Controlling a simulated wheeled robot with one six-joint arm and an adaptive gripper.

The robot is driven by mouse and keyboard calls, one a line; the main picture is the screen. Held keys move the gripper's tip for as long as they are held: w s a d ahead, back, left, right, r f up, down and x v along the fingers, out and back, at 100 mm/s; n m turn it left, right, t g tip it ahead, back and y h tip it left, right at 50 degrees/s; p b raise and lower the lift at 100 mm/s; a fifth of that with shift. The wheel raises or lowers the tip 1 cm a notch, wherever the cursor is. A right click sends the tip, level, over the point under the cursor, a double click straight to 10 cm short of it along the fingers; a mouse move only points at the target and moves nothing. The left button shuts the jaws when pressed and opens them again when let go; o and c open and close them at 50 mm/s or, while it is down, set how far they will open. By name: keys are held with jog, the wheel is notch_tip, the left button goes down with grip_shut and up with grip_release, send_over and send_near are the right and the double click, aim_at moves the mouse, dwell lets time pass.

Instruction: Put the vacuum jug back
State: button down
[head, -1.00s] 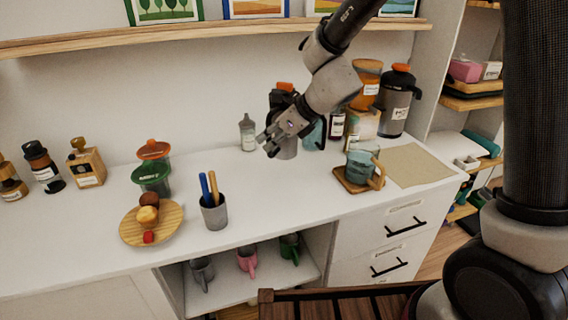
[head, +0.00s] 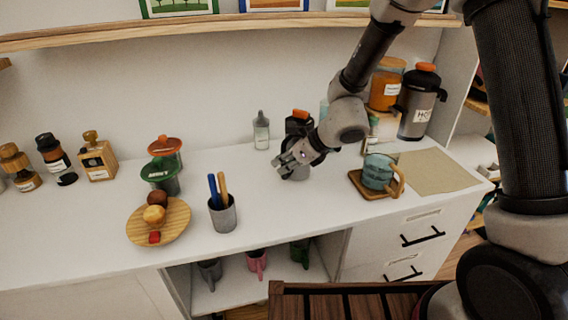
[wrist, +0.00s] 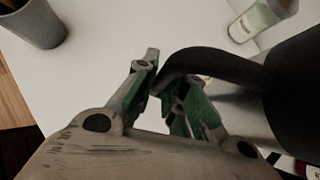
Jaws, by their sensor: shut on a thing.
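The vacuum jug (head: 298,126) is dark with an orange top and shows behind my gripper in the head view. It looks upright over the middle of the white counter, and my gripper hides much of it. My gripper (head: 281,168) is shut on its black curved handle (wrist: 205,58), which passes between the fingers in the wrist view. The jug's dark body (wrist: 297,95) fills the right side there. I cannot tell whether its base touches the counter. A second dark jug with an orange lid (head: 420,105) stands at the back right.
A squeeze bottle (head: 261,132) stands behind, near the wall. A grey cup with two sticks (head: 222,214) stands to the left, beside a round wooden plate (head: 176,232). A glass mug (head: 378,172) on a wooden coaster and a tan mat (head: 436,172) are to the right.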

jog(key=shift+f, duration=0.1)
jog(key=c, duration=1.5)
grip_release()
jog(key=shift+s+d+r, duration=0.1)
jog(key=shift+d+r, duration=0.05)
jog(key=shift+r, duration=0.1)
jog(key=s+d+r+n, duration=0.5)
jog(key=s+d+r, duration=0.2)
jog(key=d+r, duration=0.55)
jog(key=s+d+r+n+h, duration=0.2)
jog(key=s+d+r+n, duration=0.1)
jog(key=s+d+n, duration=0.3)
jog(key=s+d+r+n+h, duration=0.3)
jog(key=s+d+n, duration=0.2)
jog(key=d, duration=0.5)
jog(key=s+d+r+n+h, duration=0.2)
jog(key=s+d+r+n, duration=0.1)
jog(key=s+d+n, duration=0.3)
jog(key=shift+s+d+n+h, duration=0.15)
jog(key=shift+d+n, duration=0.3)
jog(key=shift+d, duration=0.25)
jog(key=shift+s+d+n+h, duration=0.15)
jog(key=shift+d+n, duration=0.3)
jog(key=shift+d, duration=0.2)
